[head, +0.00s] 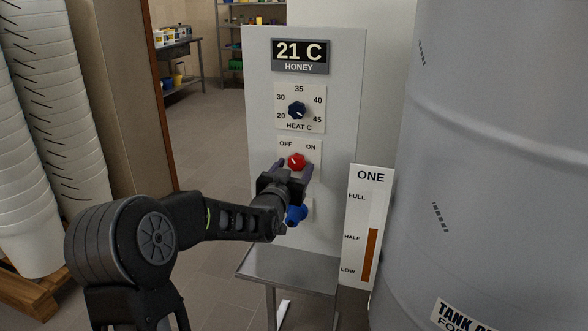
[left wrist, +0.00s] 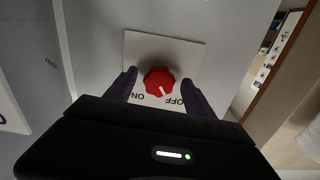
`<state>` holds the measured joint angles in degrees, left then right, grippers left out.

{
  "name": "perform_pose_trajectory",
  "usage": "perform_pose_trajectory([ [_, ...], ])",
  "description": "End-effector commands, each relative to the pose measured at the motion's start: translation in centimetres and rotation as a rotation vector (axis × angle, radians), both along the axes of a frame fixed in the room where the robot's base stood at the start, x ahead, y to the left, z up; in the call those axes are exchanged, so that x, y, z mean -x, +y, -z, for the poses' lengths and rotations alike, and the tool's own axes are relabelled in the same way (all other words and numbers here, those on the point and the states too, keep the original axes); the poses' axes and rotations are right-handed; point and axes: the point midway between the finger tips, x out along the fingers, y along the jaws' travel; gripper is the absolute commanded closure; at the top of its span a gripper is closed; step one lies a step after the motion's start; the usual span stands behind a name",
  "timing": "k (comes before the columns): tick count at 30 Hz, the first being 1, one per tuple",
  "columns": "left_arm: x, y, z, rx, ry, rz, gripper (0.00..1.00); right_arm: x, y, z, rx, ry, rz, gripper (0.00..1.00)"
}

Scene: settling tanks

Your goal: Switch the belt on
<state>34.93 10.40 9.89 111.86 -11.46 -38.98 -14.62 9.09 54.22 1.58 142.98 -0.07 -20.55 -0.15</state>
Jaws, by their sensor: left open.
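The belt switch is a red knob (head: 297,160) on a pale plate marked OFF at left and ON at right in the head view. My left gripper (head: 294,168) is open at the panel, its fingers on either side of the knob. In the left wrist view the red knob (left wrist: 158,78) sits between the two dark fingertips (left wrist: 159,82), with small gaps seeming to show. Its white pointer line leans toward the word OFF. Contact with the knob cannot be told. My right gripper is not in view.
The grey panel (head: 258,100) also carries a 21 C HONEY display (head: 300,55), a dark heat knob (head: 297,110) above and a blue knob (head: 297,214) below, partly hidden by my gripper. A big grey tank (head: 490,150) stands right, stacked white buckets (head: 35,150) left.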

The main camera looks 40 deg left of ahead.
Motion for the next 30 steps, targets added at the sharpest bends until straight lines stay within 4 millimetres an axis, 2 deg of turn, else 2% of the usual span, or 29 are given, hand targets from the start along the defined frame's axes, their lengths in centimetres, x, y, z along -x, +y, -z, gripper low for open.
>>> perform_pose_trajectory([
  [2,0.02,-0.01,-0.01,0.0,0.0,0.0,0.39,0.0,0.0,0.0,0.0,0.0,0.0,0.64],
  [24,0.03,-0.02,-0.01,0.0,0.0,0.0,1.0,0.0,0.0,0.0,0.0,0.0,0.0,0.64],
  [30,0.03,-0.03,0.03,-0.007,0.001,0.0,1.0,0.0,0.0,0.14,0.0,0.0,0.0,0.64],
])
